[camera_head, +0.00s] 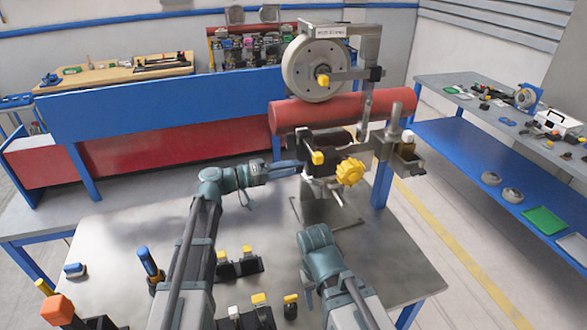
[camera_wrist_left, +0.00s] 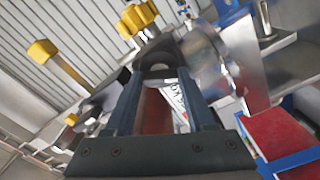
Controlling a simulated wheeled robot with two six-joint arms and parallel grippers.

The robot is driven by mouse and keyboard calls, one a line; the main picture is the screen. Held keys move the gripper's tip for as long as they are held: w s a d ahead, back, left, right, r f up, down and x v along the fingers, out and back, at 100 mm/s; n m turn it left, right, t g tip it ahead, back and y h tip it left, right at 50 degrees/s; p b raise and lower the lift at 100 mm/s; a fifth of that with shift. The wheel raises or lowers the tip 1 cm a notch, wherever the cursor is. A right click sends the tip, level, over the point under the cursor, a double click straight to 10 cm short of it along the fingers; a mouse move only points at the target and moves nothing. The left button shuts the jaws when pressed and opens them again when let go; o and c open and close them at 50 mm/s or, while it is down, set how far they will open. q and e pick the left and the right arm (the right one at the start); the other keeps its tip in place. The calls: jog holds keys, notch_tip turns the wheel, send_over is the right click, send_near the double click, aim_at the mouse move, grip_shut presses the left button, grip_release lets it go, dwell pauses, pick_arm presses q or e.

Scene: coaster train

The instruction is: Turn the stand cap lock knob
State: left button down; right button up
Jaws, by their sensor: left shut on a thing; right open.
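The stand (camera_head: 318,205) rises from the table and carries a grey wheel, a red cylinder and metal brackets. A yellow lobed knob (camera_head: 350,171) sits on its front; it also shows at the top of the left wrist view (camera_wrist_left: 137,18). A yellow-ended handle (camera_head: 318,158) is just above and left of it. My left gripper (camera_head: 300,168) reaches in from the left, shut on a small dark, rounded part (camera_wrist_left: 158,68) of the stand, probably the cap lock knob. My right gripper (camera_head: 320,240) is low in front of the stand, open, its fingers mostly hidden.
The grey wheel (camera_head: 315,70) and red cylinder (camera_head: 340,113) stand above the work area. Black fixtures with yellow parts (camera_head: 240,264) and a blue-topped tool (camera_head: 149,262) stand at the table's front. A side bench (camera_head: 450,85) is at right.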

pick_arm(q)
jog(key=n, duration=0.5)
jog(key=shift+n, duration=0.4)
dwell(0.4)
jog(key=shift+c, duration=1.2)
grip_release()
